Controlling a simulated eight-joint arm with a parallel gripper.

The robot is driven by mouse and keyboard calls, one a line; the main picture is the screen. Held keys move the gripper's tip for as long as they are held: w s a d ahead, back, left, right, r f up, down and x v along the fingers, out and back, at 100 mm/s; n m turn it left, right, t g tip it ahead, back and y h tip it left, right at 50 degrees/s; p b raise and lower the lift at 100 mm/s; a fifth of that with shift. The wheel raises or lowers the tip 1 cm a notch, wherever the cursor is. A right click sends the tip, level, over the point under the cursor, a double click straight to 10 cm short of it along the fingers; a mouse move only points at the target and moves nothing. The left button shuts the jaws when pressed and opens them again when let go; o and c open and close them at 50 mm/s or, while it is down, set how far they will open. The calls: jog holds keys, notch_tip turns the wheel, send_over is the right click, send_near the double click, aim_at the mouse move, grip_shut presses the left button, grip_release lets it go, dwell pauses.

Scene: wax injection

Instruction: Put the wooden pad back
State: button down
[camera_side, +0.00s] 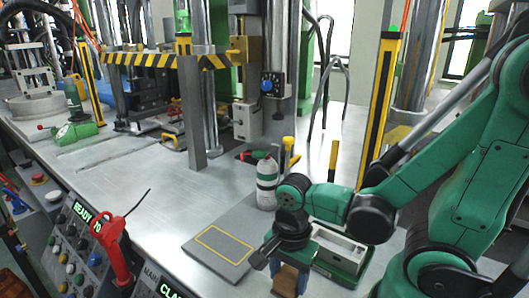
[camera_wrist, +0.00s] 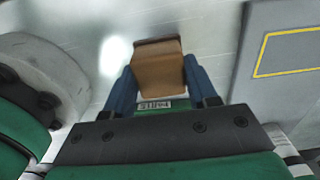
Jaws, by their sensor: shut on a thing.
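The wooden pad (camera_wrist: 158,70) is a brown block between the two blue fingers of my gripper (camera_wrist: 160,90) in the wrist view. My gripper is shut on it. In the side view, the pad (camera_side: 286,280) hangs below my gripper (camera_side: 290,273) near the bottom edge, partly hidden by it. I cannot tell whether the pad touches the table. A grey plate with a yellow rectangle outline (camera_side: 222,246) lies just left of my gripper. The area inside the outline is empty. The plate also shows at the right of the wrist view (camera_wrist: 285,22).
A green tray with a metal block (camera_side: 338,252) stands right behind my gripper. A white and green bottle (camera_side: 267,185) stands behind the plate. A red-handled tool (camera_side: 113,250) is at the front left. The metal table (camera_side: 165,185) is clear left of the plate.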

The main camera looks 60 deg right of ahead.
jog(key=shift+f, duration=1.05)
jog(key=shift+c, duration=1.3)
grip_release()
jog(key=shift+r, duration=0.1)
